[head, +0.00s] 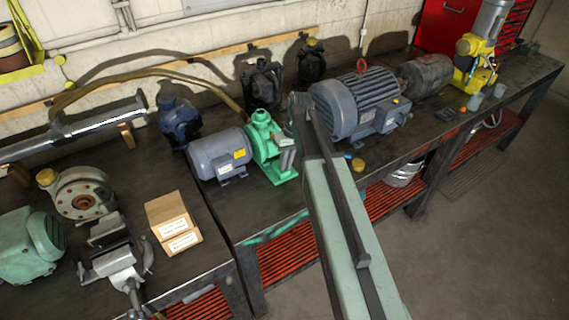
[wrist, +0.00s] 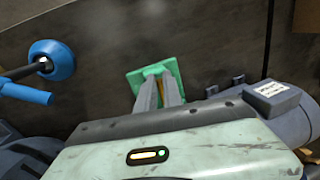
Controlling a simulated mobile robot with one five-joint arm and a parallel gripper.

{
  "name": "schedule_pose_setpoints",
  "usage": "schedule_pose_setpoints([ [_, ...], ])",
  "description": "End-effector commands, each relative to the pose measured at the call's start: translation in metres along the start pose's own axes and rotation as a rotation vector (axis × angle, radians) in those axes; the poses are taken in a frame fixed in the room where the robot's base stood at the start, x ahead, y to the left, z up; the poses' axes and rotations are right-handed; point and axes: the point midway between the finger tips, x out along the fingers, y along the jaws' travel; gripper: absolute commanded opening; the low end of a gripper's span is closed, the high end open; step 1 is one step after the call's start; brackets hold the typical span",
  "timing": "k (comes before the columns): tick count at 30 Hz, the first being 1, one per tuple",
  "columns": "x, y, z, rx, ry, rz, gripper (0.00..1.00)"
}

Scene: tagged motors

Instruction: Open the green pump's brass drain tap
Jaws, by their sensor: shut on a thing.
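The green pump (head: 264,138) stands on the bench, with its green base plate (head: 283,172) at its front. The base plate also shows in the wrist view (wrist: 136,82). My gripper (head: 287,158) is at the front right of the pump, reaching down over the plate. In the wrist view its two fingers (wrist: 163,90) are close together, with a narrow yellowish strip between them that looks like the brass drain tap. The fingers hide most of the tap, and its handle angle cannot be told. In the head view the tap cannot be made out.
A grey motor (head: 218,155) sits left of the pump and a large blue-grey motor (head: 358,103) to its right. A cardboard box (head: 172,221) stands at the front left. In the wrist view a blue round part (wrist: 52,60) is at the left. The bench's front edge is close.

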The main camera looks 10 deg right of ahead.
Motion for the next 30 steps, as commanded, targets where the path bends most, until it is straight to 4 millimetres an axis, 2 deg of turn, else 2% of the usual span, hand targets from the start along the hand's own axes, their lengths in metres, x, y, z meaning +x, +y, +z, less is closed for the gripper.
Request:
schedule_pose_setpoints([
  [9, -0.0004, 0.0013, -0.0015, -0.072, -0.011, 0.001, 0.00],
  [22, -0.0004, 0.0010, -0.0016, -0.079, -0.012, 0.000, 0.00],
  [23, -0.0004, 0.0010, -0.0016, -0.079, -0.012, 0.000, 0.19],
  [24, -0.0004, 0.0010, -0.0015, -0.079, -0.013, 0.000, 0.30],
  [30, -0.0003, 0.0009, -0.0011, -0.078, -0.014, 0.000, 0.32],
])
